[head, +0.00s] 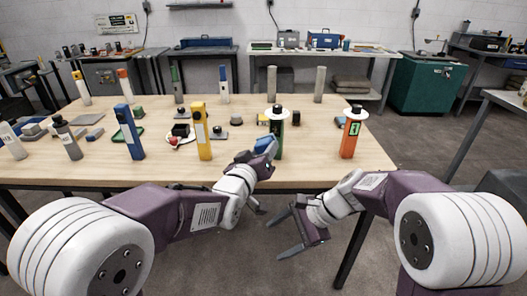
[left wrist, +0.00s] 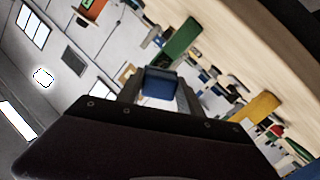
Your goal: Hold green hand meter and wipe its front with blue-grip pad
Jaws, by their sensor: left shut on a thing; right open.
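The green hand meter (head: 278,140) stands upright near the table's front edge in the head view, with a white disc and dark cap at its top. It also shows in the left wrist view (left wrist: 182,40), beyond the fingers. My left gripper (head: 266,151) is shut on the blue-grip pad (left wrist: 160,84), just left of the meter. Whether the pad touches the meter I cannot tell. The pad's wiping face is hidden. My right gripper (head: 284,231) is open and empty, in front of the table edge and lower than the tabletop.
An orange meter (head: 350,134) with a similar disc stands right of the green one. A yellow upright tool (head: 201,132) and a blue one (head: 129,132) stand to the left. Several small items lie behind them on the wooden table (head: 100,172). Its front strip is mostly clear.

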